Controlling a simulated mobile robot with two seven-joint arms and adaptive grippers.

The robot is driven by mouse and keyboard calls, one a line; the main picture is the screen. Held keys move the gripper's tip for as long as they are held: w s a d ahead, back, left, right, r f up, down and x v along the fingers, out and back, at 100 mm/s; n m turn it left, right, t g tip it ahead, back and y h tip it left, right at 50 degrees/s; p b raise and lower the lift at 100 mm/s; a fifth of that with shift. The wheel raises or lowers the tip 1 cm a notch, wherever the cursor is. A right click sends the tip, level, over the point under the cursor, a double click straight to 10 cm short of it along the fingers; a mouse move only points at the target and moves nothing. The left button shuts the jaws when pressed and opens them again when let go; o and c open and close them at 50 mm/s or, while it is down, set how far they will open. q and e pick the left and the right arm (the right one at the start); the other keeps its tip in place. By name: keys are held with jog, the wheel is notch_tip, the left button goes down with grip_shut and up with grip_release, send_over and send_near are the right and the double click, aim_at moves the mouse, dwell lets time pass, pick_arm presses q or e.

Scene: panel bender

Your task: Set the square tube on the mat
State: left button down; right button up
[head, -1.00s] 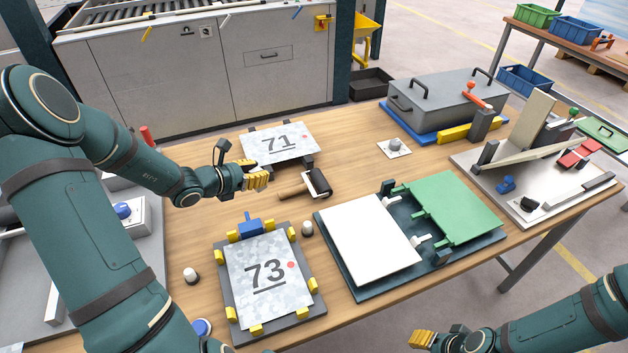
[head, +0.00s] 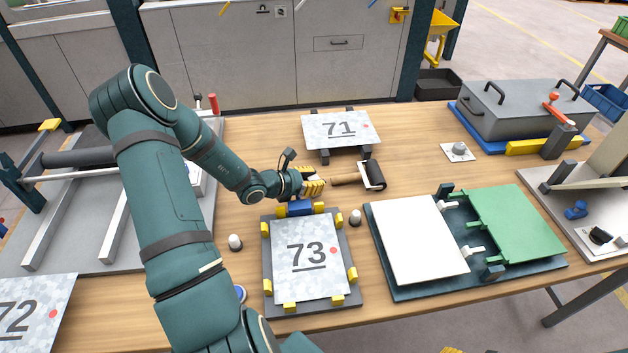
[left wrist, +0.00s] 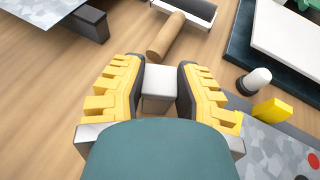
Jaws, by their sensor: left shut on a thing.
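My left gripper (head: 313,185) is shut on a pale grey square block, taken to be the square tube (left wrist: 158,86). In the left wrist view the tube sits between the two yellow fingers, and only its near end shows clearly. In the head view the fingers mostly hide it. The gripper is between plate 71 (head: 341,129) and plate 73 (head: 306,256), just left of the roller's wooden handle (head: 347,180). I cannot tell which surface is the mat. Only a yellow sliver of my right gripper (head: 452,350) shows at the bottom edge.
A black roller (head: 374,175) lies right of the gripper. Plate 73's dark fixture (head: 352,296) has yellow stops and a blue clamp (head: 299,208). Small white-topped posts (head: 355,217) stand nearby. A hinged white panel (head: 418,240) and green panel (head: 515,222) lie to the right.

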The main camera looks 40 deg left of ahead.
pick_arm(q)
jog(key=shift+f, duration=0.15)
jog(key=c, duration=0.8)
grip_release()
